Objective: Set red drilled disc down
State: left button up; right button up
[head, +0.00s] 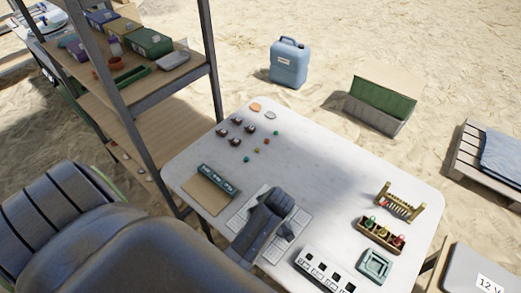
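I cannot make out a drilled hole on anything, so I cannot tell which thing is the red drilled disc. Small green and orange-red beads (267,141) lie on the white table (330,170). A small red spot (385,203) shows at the left end of a wooden pegged rack (400,207). A flat orange oval (255,107) lies at the table's far edge beside a grey one (271,115). A dark grey gripper, which I take as my left (284,234), is low over a pale gridded sheet (238,222). Its fingertips are unclear. My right gripper is not in view.
Several dark round pieces (235,142) stand at the table's far left. A wooden box of coloured pieces (381,235), a green square tray (374,265) and a white marked panel (325,270) occupy the right. Shelving (150,70) rises at left. The table's middle is clear.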

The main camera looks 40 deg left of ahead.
pick_arm(q)
jog(key=shift+d, duration=0.1)
jog(key=c, duration=1.1)
notch_tip(320, 180, up, 10)
jog(key=shift+c, duration=0.2)
